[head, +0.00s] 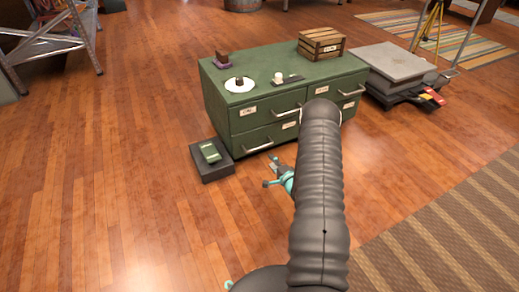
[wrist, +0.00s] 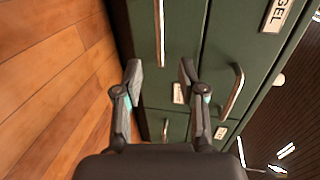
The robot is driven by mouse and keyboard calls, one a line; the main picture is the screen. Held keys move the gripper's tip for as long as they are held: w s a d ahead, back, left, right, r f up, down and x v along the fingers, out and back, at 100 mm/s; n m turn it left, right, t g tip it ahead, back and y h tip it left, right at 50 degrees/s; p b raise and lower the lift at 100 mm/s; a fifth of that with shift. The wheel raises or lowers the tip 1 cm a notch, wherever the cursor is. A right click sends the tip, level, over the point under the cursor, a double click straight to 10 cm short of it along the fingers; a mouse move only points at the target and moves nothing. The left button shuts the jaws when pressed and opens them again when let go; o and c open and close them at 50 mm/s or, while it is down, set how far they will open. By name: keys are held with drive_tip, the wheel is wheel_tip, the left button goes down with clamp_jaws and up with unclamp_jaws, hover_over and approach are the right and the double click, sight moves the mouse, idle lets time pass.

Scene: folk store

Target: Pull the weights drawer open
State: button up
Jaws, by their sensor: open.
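The green drawer cabinet (head: 285,80) stands on the wood floor, its visible drawers shut, with bar handles and small white labels. I cannot read which label names the weights. My gripper (head: 280,175) is low in front of the cabinet, partly hidden by my arm. In the wrist view my gripper (wrist: 161,75) is open and empty, its fingers pointing at the drawer fronts. A lower-row handle (wrist: 160,30) shows above the fingertip gap in that tilted picture; contact is not visible. An upper-row handle (wrist: 233,93) lies to the right. My arm covers part of the right-hand drawers.
A dark box (head: 212,165) with a green item (head: 210,152) on it sits on the floor at the cabinet's left. A wooden crate (head: 321,42) and small items stand on top. A grey platform (head: 392,61) is at the right.

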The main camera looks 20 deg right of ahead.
sight(260, 148)
drive_tip(key=b+x, duration=0.1)
drive_tip(key=x, duration=1.2)
drive_tip(key=shift+w, duration=0.25)
drive_tip(key=shift+c, duration=0.2)
clamp_jaws()
